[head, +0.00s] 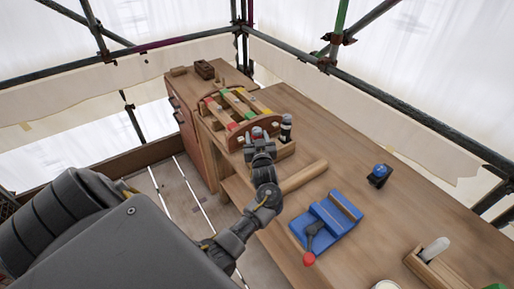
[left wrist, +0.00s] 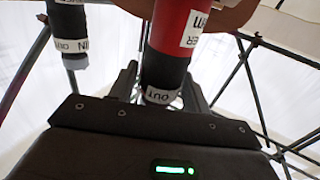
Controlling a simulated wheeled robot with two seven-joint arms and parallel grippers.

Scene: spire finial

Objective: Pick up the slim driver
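My left gripper (head: 258,140) is at the front of the wooden rack (head: 235,137) in the head view. In the left wrist view, a red and black tool handle (left wrist: 180,38) with white labels stands between the fingers of the gripper (left wrist: 160,85). Whether the fingers touch it cannot be told. My right gripper is not in view.
A black tool with a white band (head: 286,127) stands right of the gripper. A blue vise (head: 335,213) with a red-knobbed handle and a small blue and black item (head: 379,174) are on the bench (head: 400,215). A wooden holder (head: 440,270) is at lower right. The bench's middle has free room.

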